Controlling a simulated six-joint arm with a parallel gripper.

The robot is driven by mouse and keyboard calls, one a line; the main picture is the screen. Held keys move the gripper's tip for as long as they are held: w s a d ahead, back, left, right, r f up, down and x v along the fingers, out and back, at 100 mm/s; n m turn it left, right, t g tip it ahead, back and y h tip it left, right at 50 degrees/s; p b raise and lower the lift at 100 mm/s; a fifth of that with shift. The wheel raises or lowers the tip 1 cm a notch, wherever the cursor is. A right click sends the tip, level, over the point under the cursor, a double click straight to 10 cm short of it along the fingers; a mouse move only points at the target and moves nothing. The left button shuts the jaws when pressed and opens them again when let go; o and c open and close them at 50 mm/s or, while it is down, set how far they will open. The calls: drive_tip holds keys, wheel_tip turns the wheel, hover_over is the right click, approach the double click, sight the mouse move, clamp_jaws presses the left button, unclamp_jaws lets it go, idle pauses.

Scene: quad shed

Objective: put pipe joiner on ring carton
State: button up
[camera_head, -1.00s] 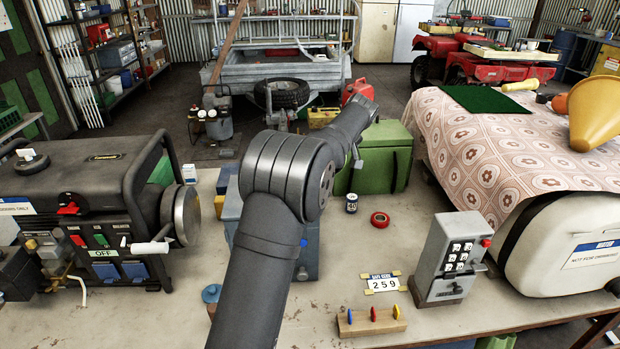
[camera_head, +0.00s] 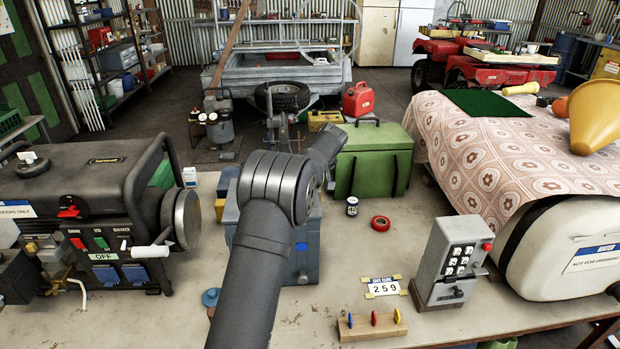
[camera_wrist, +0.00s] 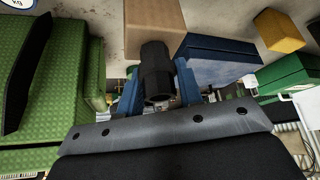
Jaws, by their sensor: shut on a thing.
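My gripper (camera_wrist: 159,86) shows in the wrist view with its blue fingers shut on a dark, short cylindrical piece, the pipe joiner (camera_wrist: 156,68). Its round open end faces the camera. A plain brown carton (camera_wrist: 153,14) lies just beyond the joiner in the wrist view; it looks like the ring carton, but no marking shows. I cannot tell whether joiner and carton touch. In the head view my arm hides the gripper, the joiner and the carton.
The green toolbox (camera_head: 372,160) stands right of my arm and fills the left of the wrist view (camera_wrist: 45,80). A blue box (camera_wrist: 222,60) is close right of the gripper, with a yellow box (camera_wrist: 278,30) beyond. Red tape (camera_head: 380,222) lies on the bench.

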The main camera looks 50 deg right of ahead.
drive_tip(key=shift+f, duration=0.15)
drive_tip(key=o, duration=0.9)
drive_tip(key=shift+o, duration=0.2)
drive_tip(key=shift+r, duration=0.2)
drive_tip(key=v, duration=1.2)
drive_tip(key=shift+f, duration=0.15)
